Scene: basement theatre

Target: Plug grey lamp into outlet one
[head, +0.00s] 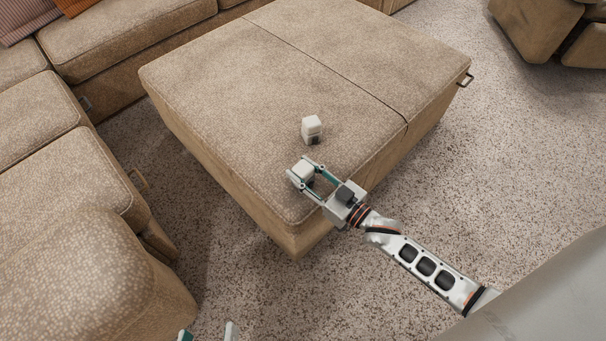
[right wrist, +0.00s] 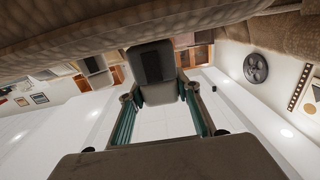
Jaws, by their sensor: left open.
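A small pale block with a dark patch on its lower side (head: 312,130) stands on the ottoman (head: 230,90). My right gripper (head: 303,174) is closed around a second small pale block (head: 302,169) near the ottoman's front corner. In the right wrist view this block (right wrist: 152,68) is dark and sits between the fingertips. I cannot tell whether it touches the ottoman. My left gripper (head: 208,335) shows only its two fingertips at the bottom edge, spread apart and empty. I cannot make out a grey lamp or a numbered outlet for certain.
A beige sofa (head: 55,145) runs along the left and back. An armchair (head: 555,30) stands at the top right. Speckled carpet (head: 490,150) is clear to the right of the ottoman. Most of the ottoman's top is bare.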

